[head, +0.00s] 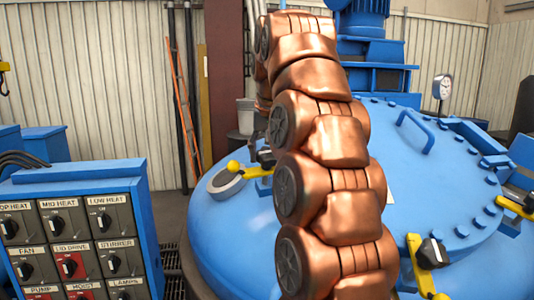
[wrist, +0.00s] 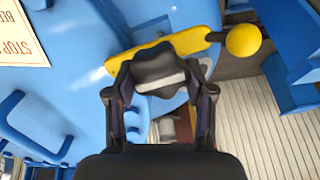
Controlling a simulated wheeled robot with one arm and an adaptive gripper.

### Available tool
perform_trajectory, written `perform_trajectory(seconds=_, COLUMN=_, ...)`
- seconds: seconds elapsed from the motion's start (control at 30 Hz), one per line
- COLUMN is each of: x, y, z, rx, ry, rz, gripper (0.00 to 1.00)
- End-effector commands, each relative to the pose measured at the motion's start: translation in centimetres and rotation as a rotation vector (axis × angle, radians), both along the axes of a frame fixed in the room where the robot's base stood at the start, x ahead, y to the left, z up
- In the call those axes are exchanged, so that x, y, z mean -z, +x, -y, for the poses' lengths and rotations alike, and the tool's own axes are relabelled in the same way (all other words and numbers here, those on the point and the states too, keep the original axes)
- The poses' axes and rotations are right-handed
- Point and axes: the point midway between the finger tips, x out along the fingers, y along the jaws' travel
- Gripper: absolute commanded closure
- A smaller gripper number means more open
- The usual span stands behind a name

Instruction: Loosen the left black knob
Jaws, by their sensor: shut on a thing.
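The left black knob (wrist: 158,66) is a dark lobed knob on a yellow clamp bar (wrist: 190,42) with a round yellow ball end (wrist: 243,40). In the wrist view, my gripper (wrist: 160,92) has one finger on each side of the knob and is shut on it. In the head view, the left yellow clamp (head: 256,171) sits at the left edge of the blue furnace lid (head: 225,205). There the knob and gripper are mostly hidden by my copper-coloured arm.
Another black knob (head: 432,254) sits on a yellow clamp at the lid's front right. A further yellow clamp (head: 516,207) is at the right edge. A control panel (head: 80,240) stands left.

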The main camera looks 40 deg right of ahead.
Motion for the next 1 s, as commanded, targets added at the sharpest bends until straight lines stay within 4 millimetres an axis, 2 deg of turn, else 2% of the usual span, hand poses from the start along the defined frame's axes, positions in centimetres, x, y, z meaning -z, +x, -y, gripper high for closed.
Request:
perform_trajectory(seconds=0.27, x=-0.06, y=0.05, z=-0.1, rx=-0.039, ry=-0.01, rz=-0.008, gripper=0.82)
perform_trajectory(seconds=0.47, x=-0.14, y=0.06, z=-0.12, rx=-0.134, ry=-0.047, rz=-0.026, gripper=0.82)
perform_trajectory(seconds=1.0, x=-0.22, y=0.1, z=-0.37, rx=-0.585, ry=-0.223, rz=-0.104, gripper=0.82)
